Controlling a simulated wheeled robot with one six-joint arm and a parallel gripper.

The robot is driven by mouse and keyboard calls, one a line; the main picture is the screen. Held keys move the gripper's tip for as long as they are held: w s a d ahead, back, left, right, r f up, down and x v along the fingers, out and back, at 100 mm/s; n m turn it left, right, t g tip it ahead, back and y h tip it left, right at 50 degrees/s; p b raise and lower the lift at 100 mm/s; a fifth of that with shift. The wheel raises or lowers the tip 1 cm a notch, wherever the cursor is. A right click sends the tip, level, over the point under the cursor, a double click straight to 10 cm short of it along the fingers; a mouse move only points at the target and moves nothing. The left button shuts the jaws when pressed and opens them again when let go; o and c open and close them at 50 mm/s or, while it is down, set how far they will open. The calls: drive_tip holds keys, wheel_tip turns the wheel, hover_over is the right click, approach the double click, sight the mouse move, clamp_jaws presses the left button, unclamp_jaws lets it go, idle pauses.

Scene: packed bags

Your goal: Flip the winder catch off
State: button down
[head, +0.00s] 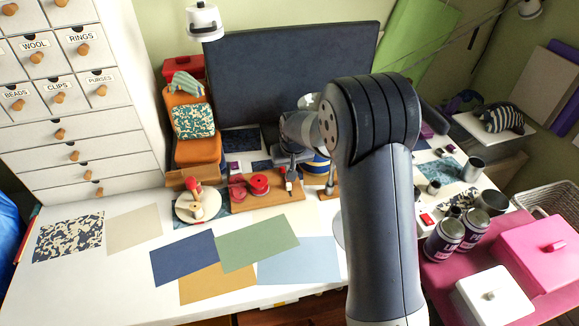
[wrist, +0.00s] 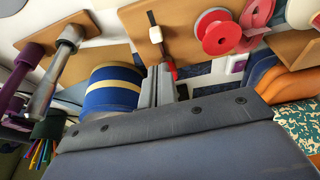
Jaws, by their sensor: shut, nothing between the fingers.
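A small lever with a dark rod and a pale block (wrist: 155,34) sits on a wooden board (wrist: 185,32) in the wrist view; it looks like the winder catch, though no label shows. In the head view, the pale block (head: 289,186) is near the right end of the board (head: 270,198). My gripper (wrist: 160,72) is shut and empty, its tips close to the near end of the dark rod. I cannot tell whether they touch it. A red piece shows just beside the tips. In the head view, my arm partly hides my gripper (head: 291,170).
Red spools (wrist: 218,32) sit on the same board. A blue and cream spool (wrist: 110,90) stands close beside my gripper. A dark screen (head: 285,85) rises behind. Paper sheets (head: 256,243) lie on the white desk in front, and cans (head: 444,238) stand at right.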

sight(290, 188)
drive_tip(key=x, duration=0.7)
drive_tip(key=shift+f+p, duration=0.3)
drive_tip(key=shift+p, duration=0.1)
drive_tip(key=shift+s+f+b, duration=0.15)
drive_tip(key=shift+s+b, duration=0.15)
drive_tip(key=shift+b, duration=0.1)
drive_tip(key=shift+s+d, duration=0.15)
drive_tip(key=shift+s, duration=0.4)
drive_tip(key=shift+s+d, duration=0.15)
drive_tip(key=shift+s, duration=0.45)
